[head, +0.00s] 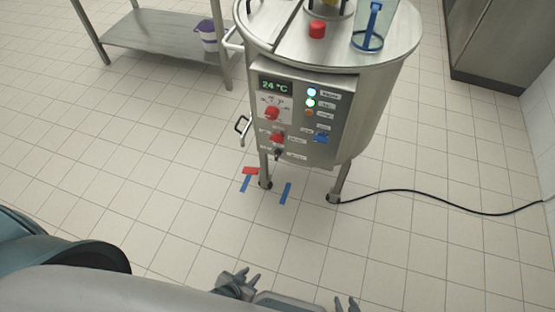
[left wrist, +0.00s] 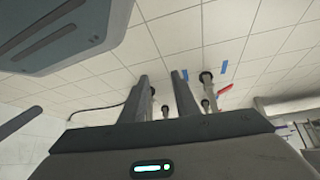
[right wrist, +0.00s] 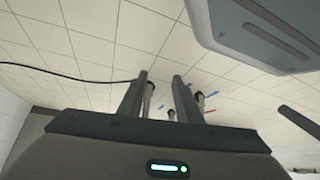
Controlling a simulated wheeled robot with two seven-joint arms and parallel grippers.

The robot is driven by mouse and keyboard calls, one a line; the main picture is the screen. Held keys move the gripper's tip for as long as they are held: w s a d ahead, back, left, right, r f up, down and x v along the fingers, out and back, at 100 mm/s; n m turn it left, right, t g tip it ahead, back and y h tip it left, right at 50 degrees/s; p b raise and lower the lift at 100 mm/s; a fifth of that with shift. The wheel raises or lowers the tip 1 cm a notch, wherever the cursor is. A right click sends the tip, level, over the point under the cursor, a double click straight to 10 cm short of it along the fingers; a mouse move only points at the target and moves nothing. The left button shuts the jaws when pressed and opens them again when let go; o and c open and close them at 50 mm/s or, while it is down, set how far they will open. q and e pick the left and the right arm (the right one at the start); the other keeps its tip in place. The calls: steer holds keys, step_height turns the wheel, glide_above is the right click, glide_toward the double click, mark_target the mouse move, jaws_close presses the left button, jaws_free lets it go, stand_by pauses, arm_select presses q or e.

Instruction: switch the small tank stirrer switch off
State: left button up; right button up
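The small steel tank (head: 375,95) stands on legs, with a control panel (head: 298,146) on its front. The panel has a green 24 °C display (head: 275,87), a red rotary knob (head: 272,113), a second red knob (head: 277,138), a small black switch (head: 278,154) and a blue handle (head: 321,137). Labels are too small to read, so I cannot tell which is the stirrer switch or its position. Lamps (head: 311,92) glow beside the display. My left gripper (head: 248,277) and right gripper (head: 347,302) are open and empty, low and well short of the panel.
A black cable (head: 430,193) runs across the floor to the right. A steel table (head: 150,32) with a white-purple bucket (head: 208,38) stands back left. The tiled floor before the tank is clear.

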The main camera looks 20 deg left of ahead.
arm_select(q)
steer(key=shift+a, duration=0.15)
arm_select(e)
steer(key=shift+a, duration=0.1)
